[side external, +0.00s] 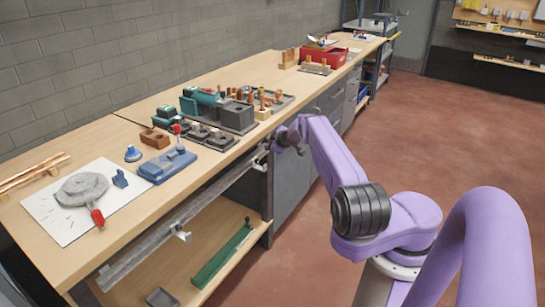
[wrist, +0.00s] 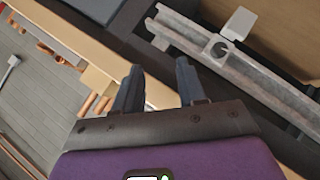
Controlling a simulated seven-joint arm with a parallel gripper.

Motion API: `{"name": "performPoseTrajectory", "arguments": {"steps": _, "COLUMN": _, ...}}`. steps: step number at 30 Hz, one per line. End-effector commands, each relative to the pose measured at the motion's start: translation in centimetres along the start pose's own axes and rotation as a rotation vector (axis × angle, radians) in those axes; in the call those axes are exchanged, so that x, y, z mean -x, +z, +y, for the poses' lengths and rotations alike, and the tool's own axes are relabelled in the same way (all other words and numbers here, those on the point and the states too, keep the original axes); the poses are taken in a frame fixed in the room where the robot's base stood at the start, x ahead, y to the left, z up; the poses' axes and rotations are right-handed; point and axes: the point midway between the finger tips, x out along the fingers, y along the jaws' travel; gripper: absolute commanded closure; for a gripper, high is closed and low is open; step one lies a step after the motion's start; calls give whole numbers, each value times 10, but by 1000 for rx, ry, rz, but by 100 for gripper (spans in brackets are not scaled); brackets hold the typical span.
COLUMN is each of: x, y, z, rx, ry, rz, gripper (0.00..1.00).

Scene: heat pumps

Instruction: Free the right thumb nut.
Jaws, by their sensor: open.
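A grey metal rail (side external: 215,196) runs along the front edge of the workbench. A pale tab-like fitting (side external: 260,164) sits at its right end, and another (side external: 182,234) sits further left; I cannot tell which part is the thumb nut. In the wrist view the rail (wrist: 270,90) crosses the upper right, with a pale flat tab (wrist: 239,23) and a round dark-centred part (wrist: 218,49) on it. My gripper (wrist: 160,66) is open and empty, its fingers left of and apart from these parts. In the side view my gripper (side external: 279,144) is near the rail's right end.
The bench top (side external: 95,145) holds a blue block fixture (side external: 167,165), a dark grey box (side external: 238,116), and a white sheet (side external: 62,225) with a grey coil. A lower shelf (side external: 190,250) carries a green strip (side external: 222,258). Open floor lies right of the bench.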

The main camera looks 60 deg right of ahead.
Motion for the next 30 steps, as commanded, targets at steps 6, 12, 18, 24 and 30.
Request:
{"name": "performPoseTrajectory", "arguments": {"steps": 6, "x": -13, "y": -5, "z": -6, "rx": -71, "ry": -43, "rz": 31, "gripper": 60}}
{"name": "performPoseTrajectory", "arguments": {"steps": 12, "x": -27, "y": -11, "z": -13, "rx": -161, "ry": -104, "rz": 70, "gripper": 60}}
{"name": "performPoseTrajectory", "arguments": {"steps": 18, "x": -40, "y": -14, "z": -19, "rx": -265, "ry": -175, "rz": 107, "gripper": 60}}
{"name": "performPoseTrajectory", "arguments": {"steps": 24, "x": -48, "y": -16, "z": -25, "rx": -372, "ry": -252, "rz": 139, "gripper": 60}}
{"name": "performPoseTrajectory", "arguments": {"steps": 30, "x": -53, "y": -13, "z": -29, "rx": -480, "ry": -329, "rz": 163, "gripper": 60}}
